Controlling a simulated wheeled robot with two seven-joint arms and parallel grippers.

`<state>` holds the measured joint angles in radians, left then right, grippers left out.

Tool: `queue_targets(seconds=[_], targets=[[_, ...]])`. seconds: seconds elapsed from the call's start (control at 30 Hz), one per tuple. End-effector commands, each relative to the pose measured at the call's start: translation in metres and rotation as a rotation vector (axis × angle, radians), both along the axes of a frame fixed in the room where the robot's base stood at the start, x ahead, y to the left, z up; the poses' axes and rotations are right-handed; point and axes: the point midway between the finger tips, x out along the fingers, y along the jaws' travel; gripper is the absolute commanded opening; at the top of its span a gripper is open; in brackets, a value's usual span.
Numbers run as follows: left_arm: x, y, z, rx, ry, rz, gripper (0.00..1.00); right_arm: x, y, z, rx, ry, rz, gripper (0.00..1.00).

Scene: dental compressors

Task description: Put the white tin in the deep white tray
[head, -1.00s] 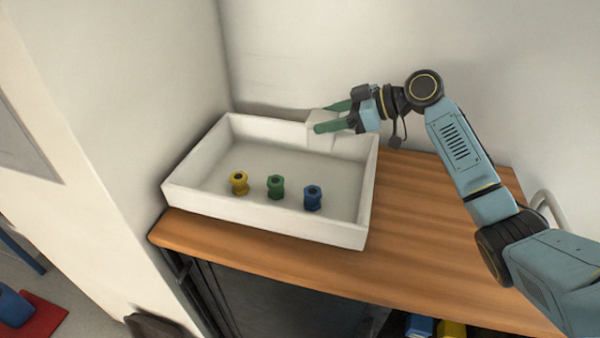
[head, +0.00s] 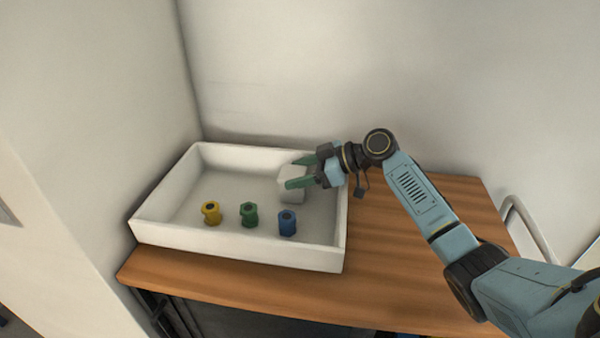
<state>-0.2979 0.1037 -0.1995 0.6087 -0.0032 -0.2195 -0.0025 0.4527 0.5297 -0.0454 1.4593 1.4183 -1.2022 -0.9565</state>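The deep white tray (head: 235,249) stands on the wooden top at the left, near the wall corner. The white tin (head: 291,184) is a pale block in the right part of the tray, below its rim line in the head view. My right gripper (head: 300,172) reaches over the tray's right side, its green fingers on either side of the tin and shut on it. The near finger hides part of the tin. I cannot tell whether the tin's underside touches the tray floor. My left gripper is not in view.
A yellow spool (head: 211,213), a green spool (head: 249,214) and a blue spool (head: 287,222) stand in a row in the tray's front part. The wooden top (head: 410,270) is bare to the right. Walls close off the back and left.

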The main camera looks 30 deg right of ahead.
Motion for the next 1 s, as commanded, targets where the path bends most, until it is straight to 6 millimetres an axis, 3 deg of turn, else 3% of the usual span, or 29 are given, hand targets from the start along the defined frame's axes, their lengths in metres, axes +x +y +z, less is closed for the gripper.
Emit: queue_targets(seconds=[0.03,0.13,0.47,1.0], targets=[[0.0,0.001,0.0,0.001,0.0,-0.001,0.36,0.0,0.0,0.0,0.0,0.0,0.0,0.65],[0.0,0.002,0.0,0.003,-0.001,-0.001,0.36,0.0,0.0,0.0,-0.001,0.001,0.0,0.78],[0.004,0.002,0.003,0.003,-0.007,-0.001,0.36,0.0,0.0,0.003,-0.001,0.001,0.0,0.78],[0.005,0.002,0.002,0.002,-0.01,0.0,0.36,-0.054,-0.071,0.044,-0.003,0.0,-0.001,0.78]])
